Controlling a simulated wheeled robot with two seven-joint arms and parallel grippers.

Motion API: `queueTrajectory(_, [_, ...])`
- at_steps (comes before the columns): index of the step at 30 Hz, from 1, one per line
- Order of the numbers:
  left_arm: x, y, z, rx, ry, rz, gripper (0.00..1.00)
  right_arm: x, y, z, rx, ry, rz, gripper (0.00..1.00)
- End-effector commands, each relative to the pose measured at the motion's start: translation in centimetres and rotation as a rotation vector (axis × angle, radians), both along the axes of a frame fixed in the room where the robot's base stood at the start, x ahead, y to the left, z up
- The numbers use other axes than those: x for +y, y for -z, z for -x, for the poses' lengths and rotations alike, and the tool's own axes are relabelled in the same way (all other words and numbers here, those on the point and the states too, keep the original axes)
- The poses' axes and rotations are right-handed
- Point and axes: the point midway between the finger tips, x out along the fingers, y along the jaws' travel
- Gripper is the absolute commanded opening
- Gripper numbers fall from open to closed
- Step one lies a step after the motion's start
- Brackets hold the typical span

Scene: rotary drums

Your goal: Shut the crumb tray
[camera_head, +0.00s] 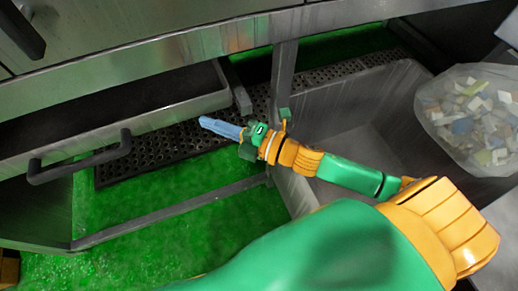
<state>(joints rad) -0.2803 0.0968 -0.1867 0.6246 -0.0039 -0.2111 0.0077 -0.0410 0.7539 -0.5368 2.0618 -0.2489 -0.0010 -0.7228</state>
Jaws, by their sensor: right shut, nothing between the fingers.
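The crumb tray appears to be the grey metal tray (170,118) at the left, sticking out from under the cabinet edge, with a black bar handle (82,160) on its front. Its inside shows as an open, shallow hollow. My right gripper (206,123) reaches in from the lower right. Its bluish fingers are shut and empty, just right of the tray's front wall in the picture. I cannot tell whether they touch the tray. My left gripper is not in view.
A grey bin (385,110) stands right of my gripper. A clear bag of mixed scraps (475,115) lies at the right. A black perforated mat (150,160) lies on the green floor (170,185). A metal post (284,75) rises behind my gripper. Another black handle (22,30) is at upper left.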

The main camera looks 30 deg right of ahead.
Motion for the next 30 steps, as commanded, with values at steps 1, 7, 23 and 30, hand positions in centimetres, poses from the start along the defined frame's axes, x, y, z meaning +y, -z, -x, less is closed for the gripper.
queueTrajectory(1, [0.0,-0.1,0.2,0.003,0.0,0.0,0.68,-0.1,-0.1,-0.1,0.0,0.0,0.0,0.0])
queueTrajectory(7, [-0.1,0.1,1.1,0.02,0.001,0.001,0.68,-1.3,0.2,1.4,0.004,-0.001,0.0,0.0])
queueTrajectory(23, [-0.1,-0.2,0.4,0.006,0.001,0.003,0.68,-6.1,0.1,7.0,0.003,-0.001,-0.001,0.0])
queueTrajectory(30, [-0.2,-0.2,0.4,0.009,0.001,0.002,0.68,-6.6,0.0,7.6,0.0,-0.003,0.0,0.0])
